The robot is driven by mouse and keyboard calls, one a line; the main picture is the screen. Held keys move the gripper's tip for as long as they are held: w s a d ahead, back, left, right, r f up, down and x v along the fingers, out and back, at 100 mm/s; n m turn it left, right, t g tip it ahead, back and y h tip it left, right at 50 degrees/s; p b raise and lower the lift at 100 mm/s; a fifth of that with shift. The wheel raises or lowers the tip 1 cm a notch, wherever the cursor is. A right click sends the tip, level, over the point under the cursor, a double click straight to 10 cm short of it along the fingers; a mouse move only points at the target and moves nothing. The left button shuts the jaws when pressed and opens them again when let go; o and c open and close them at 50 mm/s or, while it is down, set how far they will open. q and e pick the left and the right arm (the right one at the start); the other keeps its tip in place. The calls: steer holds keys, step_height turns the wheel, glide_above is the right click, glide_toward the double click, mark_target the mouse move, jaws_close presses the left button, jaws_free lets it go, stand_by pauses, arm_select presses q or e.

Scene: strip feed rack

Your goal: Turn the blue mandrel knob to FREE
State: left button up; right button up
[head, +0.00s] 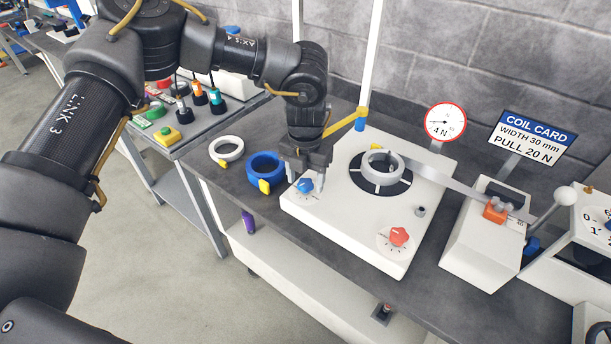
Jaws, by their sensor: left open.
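The blue knob (304,185) sits near the left corner of the white feed unit's top (330,215). My left gripper (307,187) points down at this knob, with its fingers around or just beside it. The fingers are open, and I cannot tell whether they touch the knob. The gripper hides part of the knob and its markings, so its setting cannot be read. A red knob (399,236) with a marked dial is at the front right of the same unit. My right gripper is not in view.
A coil on a black disc (381,176) feeds a metal strip right to a white block with an orange clamp (495,211). A blue ring (266,168) and a white ring (227,149) lie left of the unit. A gauge (445,122) and coil card (531,138) stand behind.

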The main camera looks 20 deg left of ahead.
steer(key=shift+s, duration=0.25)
arm_select(q)
steer(key=shift+c, duration=0.8)
steer(key=c, duration=0.8)
steer(key=shift+c, duration=0.2)
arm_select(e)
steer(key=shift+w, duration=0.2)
